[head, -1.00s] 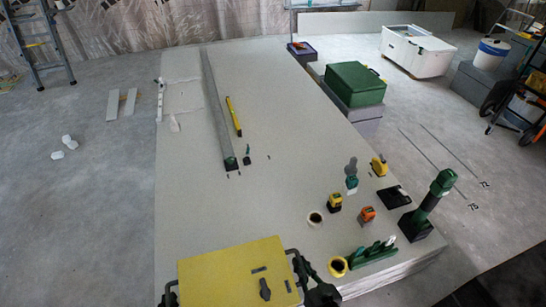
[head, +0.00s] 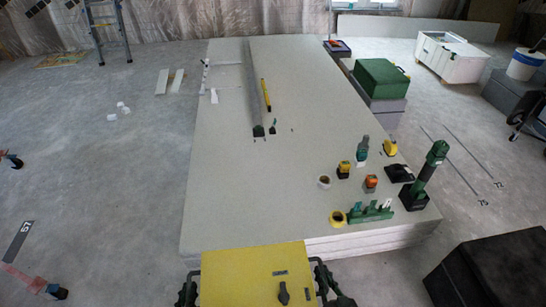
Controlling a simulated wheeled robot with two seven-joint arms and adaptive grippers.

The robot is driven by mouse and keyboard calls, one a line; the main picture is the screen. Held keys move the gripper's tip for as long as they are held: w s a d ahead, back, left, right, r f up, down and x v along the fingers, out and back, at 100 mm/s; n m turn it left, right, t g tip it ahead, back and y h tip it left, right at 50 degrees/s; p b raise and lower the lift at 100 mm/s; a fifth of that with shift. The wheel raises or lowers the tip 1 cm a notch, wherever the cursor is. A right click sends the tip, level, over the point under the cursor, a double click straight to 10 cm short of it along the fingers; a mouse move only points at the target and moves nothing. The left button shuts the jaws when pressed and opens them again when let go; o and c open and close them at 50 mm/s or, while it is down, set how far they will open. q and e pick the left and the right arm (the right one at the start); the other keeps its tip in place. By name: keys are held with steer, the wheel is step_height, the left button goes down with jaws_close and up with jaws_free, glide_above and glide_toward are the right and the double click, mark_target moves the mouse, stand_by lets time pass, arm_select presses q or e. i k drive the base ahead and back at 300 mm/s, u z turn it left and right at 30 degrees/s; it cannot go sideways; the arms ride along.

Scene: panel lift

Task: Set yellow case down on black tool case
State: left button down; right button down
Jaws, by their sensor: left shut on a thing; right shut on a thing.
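The yellow case (head: 250,277) is at the bottom of the head view, cut off by the lower edge, with a dark latch on its face. My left gripper (head: 188,289) is shut on its left side and my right gripper (head: 322,280) is shut on its right side. The case is in front of the near edge of the panel stack. A black tool case (head: 490,270) stands on the floor at the lower right, apart from the yellow case and partly cut off by the frame.
The stack of pale panels (head: 300,195) fills the middle, with hand tools and tape rolls on its near right part. A green case (head: 381,77) stands on a grey box to its right.

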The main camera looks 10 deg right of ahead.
mark_target(521, 262)
steer(key=k, duration=0.35)
steer(key=z, duration=3.75)
steer(key=i, duration=3.05)
